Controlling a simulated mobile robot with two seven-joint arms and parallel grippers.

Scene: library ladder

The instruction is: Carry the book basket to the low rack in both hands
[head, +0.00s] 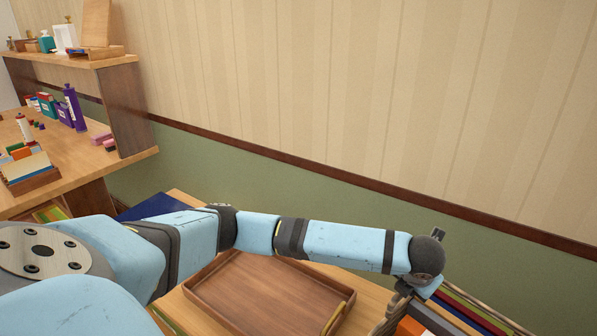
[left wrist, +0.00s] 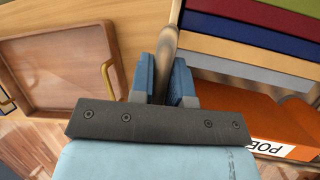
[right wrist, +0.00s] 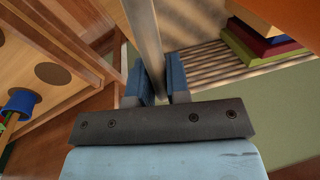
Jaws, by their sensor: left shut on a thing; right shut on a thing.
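The book basket (left wrist: 215,47) shows in part at the right of the left wrist view, with red, blue and orange books in it. In the head view its books (head: 470,305) show at the bottom right. My left gripper (left wrist: 166,72) is shut on a rounded bar at the basket's near side; in the head view the gripper (head: 405,290) is partly hidden by my arm. My right gripper (right wrist: 160,72) is shut on a greyish upright bar, which seems to be part of the basket. The low rack is not clearly identifiable.
A brown tray (head: 225,290) with brass handles lies on a wooden top, left of the basket. A desk (head: 90,165) with bottles and boxes stands at the far left. A wooden panel with round holes (right wrist: 52,73) is left of my right gripper.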

